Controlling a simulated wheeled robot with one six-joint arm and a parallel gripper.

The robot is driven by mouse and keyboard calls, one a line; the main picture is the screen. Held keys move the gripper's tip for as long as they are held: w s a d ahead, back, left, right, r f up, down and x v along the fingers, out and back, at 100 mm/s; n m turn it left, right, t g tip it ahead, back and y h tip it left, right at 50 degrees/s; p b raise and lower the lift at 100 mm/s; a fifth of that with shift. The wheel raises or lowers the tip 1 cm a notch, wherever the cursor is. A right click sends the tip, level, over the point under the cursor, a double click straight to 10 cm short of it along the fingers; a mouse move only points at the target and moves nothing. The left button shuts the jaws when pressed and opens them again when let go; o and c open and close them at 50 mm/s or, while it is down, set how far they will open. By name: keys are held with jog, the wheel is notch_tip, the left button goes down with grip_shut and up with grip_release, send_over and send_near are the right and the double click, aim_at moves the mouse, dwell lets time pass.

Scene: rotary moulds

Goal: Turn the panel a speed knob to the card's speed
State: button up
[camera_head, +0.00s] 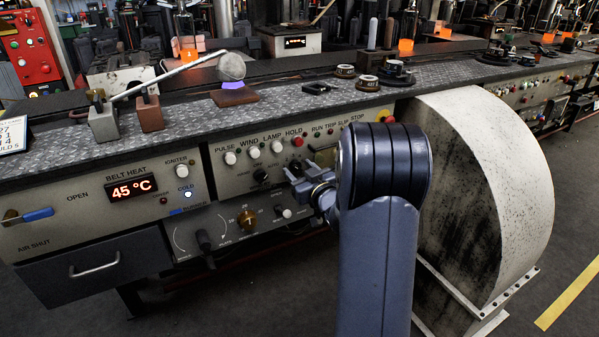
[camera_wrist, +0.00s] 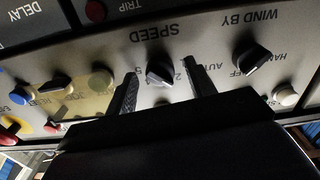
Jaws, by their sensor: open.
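The speed knob (camera_wrist: 160,74) is a small dark knob under the word SPEED, which appears upside down in the wrist view. My gripper (camera_wrist: 161,68) is open, with one finger on each side of this knob. I cannot tell whether either finger touches it. Some scale digits show by the knob, partly hidden by the fingers, and its exact setting is unclear.
A dark WIND BY knob (camera_wrist: 253,60) and a cream button (camera_wrist: 285,96) sit to the right of the speed knob in the wrist view. A large pale drum housing (camera_head: 480,190) stands right of my arm.

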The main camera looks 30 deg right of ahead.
jog(key=shift+w, duration=0.2)
jog(key=c, duration=1)
jog(key=shift+n+b, duration=0.3)
jog(key=n+b, duration=0.8)
jog(key=shift+n, duration=0.3)
